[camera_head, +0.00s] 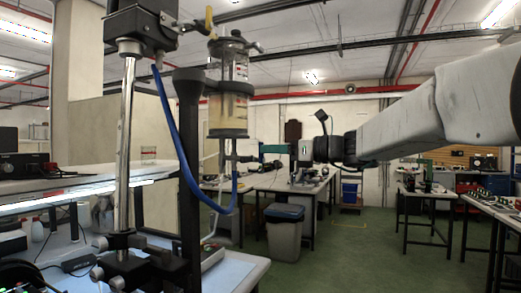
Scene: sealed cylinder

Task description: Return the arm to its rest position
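My arm (430,112) reaches in from the right edge, stretched out level towards the left. My gripper (264,150) is at its end, with dark green fingers seen side-on. The fingertips are by the lower fitting (238,158) of the sealed cylinder (228,110), just right of it. I cannot tell whether they touch it, or whether the fingers are open or shut. The cylinder is clear with pale contents low down, and stands upright in a dark holder. A yellow-handled valve (210,20) is above it. A blue hose (172,125) loops down from the top and back up under it.
A dark post (190,160) and a shiny metal rod (124,150) stand left of the cylinder on a bench (235,272). Worktables (425,192) stand at the right. Green floor (360,250) is clear between them.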

